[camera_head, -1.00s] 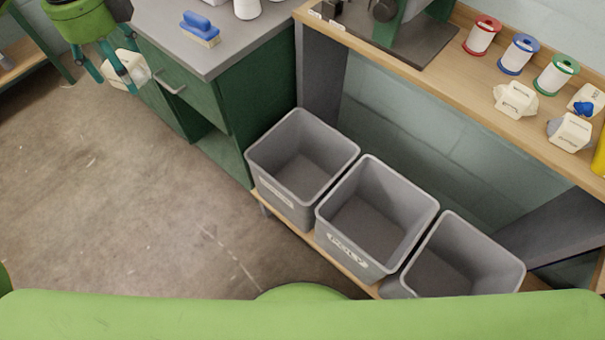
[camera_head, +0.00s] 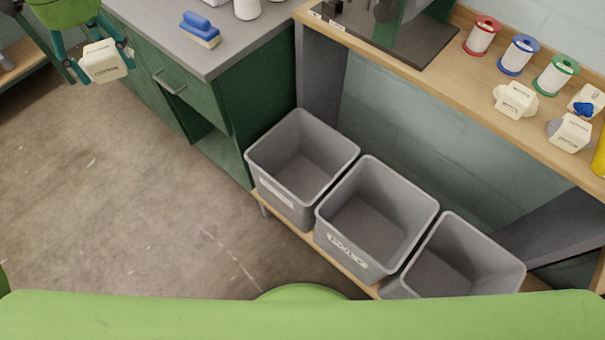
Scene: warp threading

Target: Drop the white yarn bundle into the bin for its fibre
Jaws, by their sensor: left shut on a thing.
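My left gripper (camera_head: 100,62) is at the top left, shut on the white yarn bundle (camera_head: 104,61). The bundle's label appears to read COTTON. It hangs over the floor, left of the green cabinet and well away from the bins. Three grey bins stand in a row on a low wooden shelf: a left bin (camera_head: 284,200) with an unreadable label, a middle bin (camera_head: 345,254) labelled POLY, and a right bin (camera_head: 509,274) whose label is hidden. All look empty inside where I can see. My right gripper is not in view.
A green cabinet (camera_head: 253,103) with a grey top stands between the bundle and the bins. A blue brush (camera_head: 200,30) lies on it. A wooden bench (camera_head: 440,85) above the bins holds red, blue and green spools and several whitish bundles. Floor is clear at left.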

